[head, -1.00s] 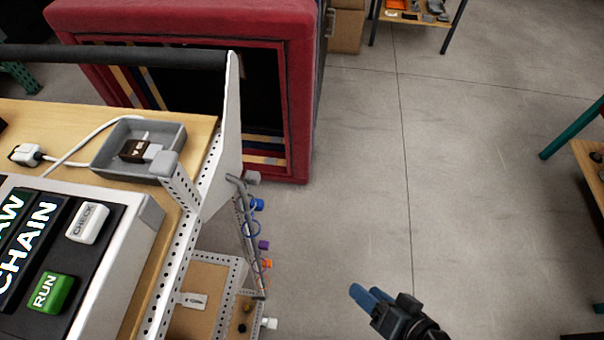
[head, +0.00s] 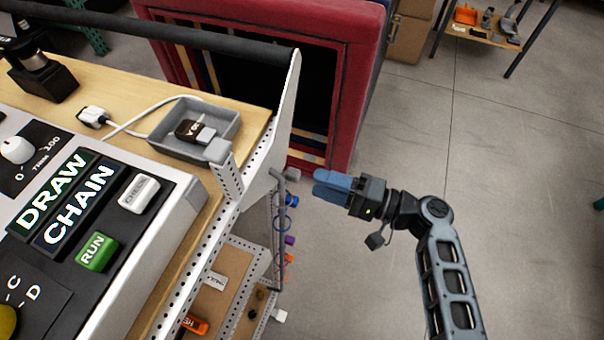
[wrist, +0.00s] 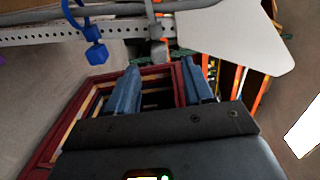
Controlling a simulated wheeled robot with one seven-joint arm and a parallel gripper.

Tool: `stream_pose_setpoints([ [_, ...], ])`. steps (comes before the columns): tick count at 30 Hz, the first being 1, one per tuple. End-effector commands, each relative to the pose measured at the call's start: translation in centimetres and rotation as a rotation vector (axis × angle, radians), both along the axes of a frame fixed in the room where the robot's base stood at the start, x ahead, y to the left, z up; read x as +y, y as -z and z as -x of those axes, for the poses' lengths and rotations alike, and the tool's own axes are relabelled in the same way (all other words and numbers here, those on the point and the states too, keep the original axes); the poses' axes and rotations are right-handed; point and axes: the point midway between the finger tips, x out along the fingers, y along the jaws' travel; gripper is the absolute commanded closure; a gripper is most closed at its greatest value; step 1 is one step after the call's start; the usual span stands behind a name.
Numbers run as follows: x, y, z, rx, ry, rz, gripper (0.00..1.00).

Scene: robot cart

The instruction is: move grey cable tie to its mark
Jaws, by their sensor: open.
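The grey cable tie (head: 293,174) shows as a small grey head at the cart's right end, near the top of the side rod. In the wrist view the grey cable tie (wrist: 156,28) hangs around the grey rod, its head just beyond my fingertips. My gripper (head: 318,183) has blue fingers and points left at the tie, close to it. In the wrist view my gripper (wrist: 160,66) is open, its fingers on either side of the line to the tie, with nothing held. I cannot make out the tie's mark.
A blue cable tie (head: 291,200), a purple one (head: 290,240) and an orange one (head: 288,258) sit lower on the rod. The cart's white end plate (head: 286,125) stands close by. A red cabinet (head: 358,70) is behind.

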Motion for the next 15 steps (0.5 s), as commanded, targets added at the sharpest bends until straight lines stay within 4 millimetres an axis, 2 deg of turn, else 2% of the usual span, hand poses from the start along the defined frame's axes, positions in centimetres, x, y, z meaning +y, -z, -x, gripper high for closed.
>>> stream_pose_setpoints([
  [6, 3.3, -0.1, -1.2, -0.001, -0.002, 0.003, 0.49],
  [15, 5.2, 0.0, -1.9, -0.001, 0.001, 0.003, 0.49],
])
